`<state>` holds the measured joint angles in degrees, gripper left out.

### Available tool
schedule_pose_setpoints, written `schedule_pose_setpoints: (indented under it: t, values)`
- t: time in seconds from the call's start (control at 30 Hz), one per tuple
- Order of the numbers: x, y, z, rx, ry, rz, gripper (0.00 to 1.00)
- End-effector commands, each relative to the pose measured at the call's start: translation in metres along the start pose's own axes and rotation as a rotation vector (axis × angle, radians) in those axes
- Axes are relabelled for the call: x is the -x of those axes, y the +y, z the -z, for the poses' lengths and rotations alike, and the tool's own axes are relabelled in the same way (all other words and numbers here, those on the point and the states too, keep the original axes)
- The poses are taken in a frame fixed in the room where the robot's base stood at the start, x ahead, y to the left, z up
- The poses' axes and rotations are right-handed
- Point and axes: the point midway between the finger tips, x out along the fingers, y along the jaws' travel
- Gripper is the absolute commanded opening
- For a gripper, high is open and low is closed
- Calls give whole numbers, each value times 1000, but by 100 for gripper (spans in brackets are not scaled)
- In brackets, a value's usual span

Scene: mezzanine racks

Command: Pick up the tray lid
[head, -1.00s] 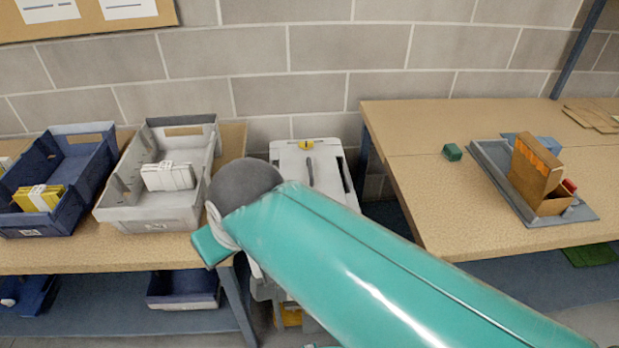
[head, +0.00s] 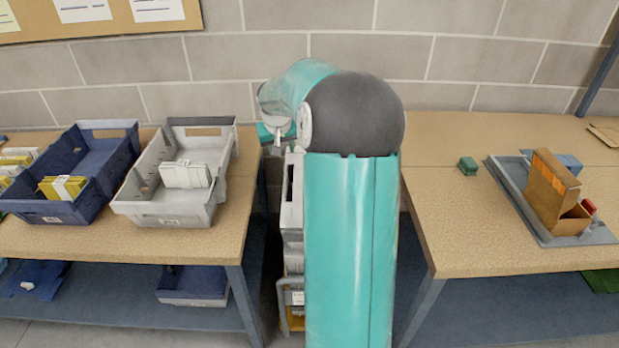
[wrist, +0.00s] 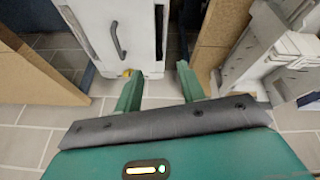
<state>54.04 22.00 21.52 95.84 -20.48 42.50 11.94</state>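No separate tray lid can be made out for certain. A grey shallow tray or lid (head: 497,172) lies on the right table, under an upright cardboard box (head: 548,188) and a small blue item (head: 568,163). My gripper (wrist: 158,76) is open and empty in the wrist view, its two green fingers apart, with tile floor and the foot of a white cabinet beyond them. In the head view my gripper is mostly hidden behind my arm, over the gap between the tables, right of the grey crate.
The white cabinet (wrist: 108,28) with a dark handle stands between the tables, partly hidden by my arm in the head view. A grey crate (head: 165,208) and a dark blue crate (head: 92,205) hold bundles on the left table. A green block (head: 467,165) sits on the right table.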

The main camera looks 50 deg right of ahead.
Motion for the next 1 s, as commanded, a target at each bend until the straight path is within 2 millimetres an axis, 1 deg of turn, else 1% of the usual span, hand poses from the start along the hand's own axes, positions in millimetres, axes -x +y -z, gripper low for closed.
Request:
schedule_pose_setpoints:
  t: [0.03,0.07,0.1,0.2,0.23,0.3,0.33,0.4,0.47,0.57,0.8,0.9,1.0]
  values:
    - [-26,28,6,-50,-12,1,40]
    - [-38,42,9,-75,-14,2,40]
    - [-53,60,12,-108,-15,4,40]
    - [-84,98,16,-177,-15,8,40]
    - [-91,108,16,-195,-14,8,40]
    - [-104,124,16,-224,-13,11,40]
    - [-108,129,16,-232,-13,11,40]
    - [-115,136,16,-246,-12,12,40]
    - [-121,138,16,-249,-12,13,40]
    - [-136,137,15,-248,-13,14,40]
    - [-182,133,15,-244,-12,15,40]
    - [-194,133,16,-244,-11,15,40]
    - [-200,133,16,-243,-11,14,40]
